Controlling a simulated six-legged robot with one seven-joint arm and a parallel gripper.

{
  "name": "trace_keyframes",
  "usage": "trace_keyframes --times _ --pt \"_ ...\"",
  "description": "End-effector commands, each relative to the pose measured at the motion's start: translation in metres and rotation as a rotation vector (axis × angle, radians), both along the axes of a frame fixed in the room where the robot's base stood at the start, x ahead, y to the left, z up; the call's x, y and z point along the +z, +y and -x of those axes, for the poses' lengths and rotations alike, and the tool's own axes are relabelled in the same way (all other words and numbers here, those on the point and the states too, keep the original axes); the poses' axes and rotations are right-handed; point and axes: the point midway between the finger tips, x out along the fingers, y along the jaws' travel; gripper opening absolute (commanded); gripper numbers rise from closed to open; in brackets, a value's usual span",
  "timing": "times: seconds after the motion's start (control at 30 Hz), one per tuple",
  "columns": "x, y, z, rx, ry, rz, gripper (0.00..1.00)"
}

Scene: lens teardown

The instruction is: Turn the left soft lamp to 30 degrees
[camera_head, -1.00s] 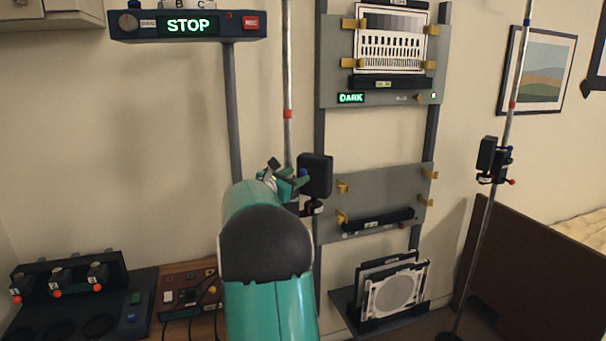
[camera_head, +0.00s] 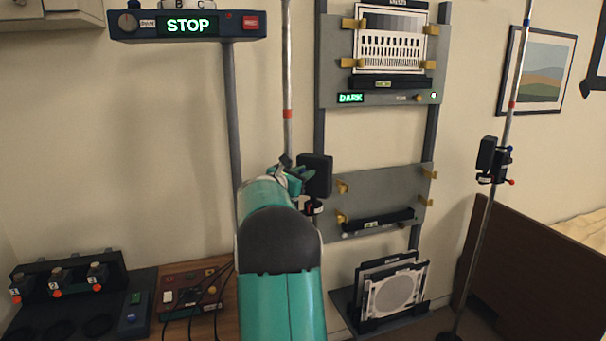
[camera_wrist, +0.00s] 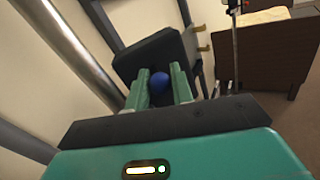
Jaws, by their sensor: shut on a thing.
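The left soft lamp (camera_head: 317,175) is a black box on a thin upright pole (camera_head: 287,80), left of the panel rack in the head view. In the wrist view the lamp (camera_wrist: 150,55) is straight ahead, its dark housing behind a round blue knob (camera_wrist: 159,84). My gripper (camera_head: 299,176) is at the lamp's left side. In the wrist view its two teal fingers (camera_wrist: 158,82) stand on either side of the blue knob, shut on it. My arm hides part of the pole in the head view. I cannot read the lamp's angle.
A second lamp (camera_head: 487,155) hangs on a pole at the right. The rack holds a test chart (camera_head: 391,40) above an empty holder panel (camera_head: 385,195). Framed panels (camera_head: 396,291) stand low. A control box (camera_head: 185,290) and black tray (camera_head: 75,310) are at lower left.

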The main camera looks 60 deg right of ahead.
Motion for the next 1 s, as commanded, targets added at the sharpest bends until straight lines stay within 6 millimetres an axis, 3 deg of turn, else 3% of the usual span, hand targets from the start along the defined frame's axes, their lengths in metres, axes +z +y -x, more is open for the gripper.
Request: trace_keyframes --times 0.5,0.87,0.9,0.97,1.0 --pt "0.003 -0.002 0.019 0.247 0.001 0.007 0.0" --pt "0.002 -0.002 0.02 0.26 0.0 0.003 0.0" --pt "0.002 -0.002 0.021 0.26 0.0 0.003 0.31" --pt "0.002 -0.002 0.02 0.261 -0.001 0.002 0.43" --pt "0.002 -0.002 0.02 0.261 -0.001 0.002 0.43"
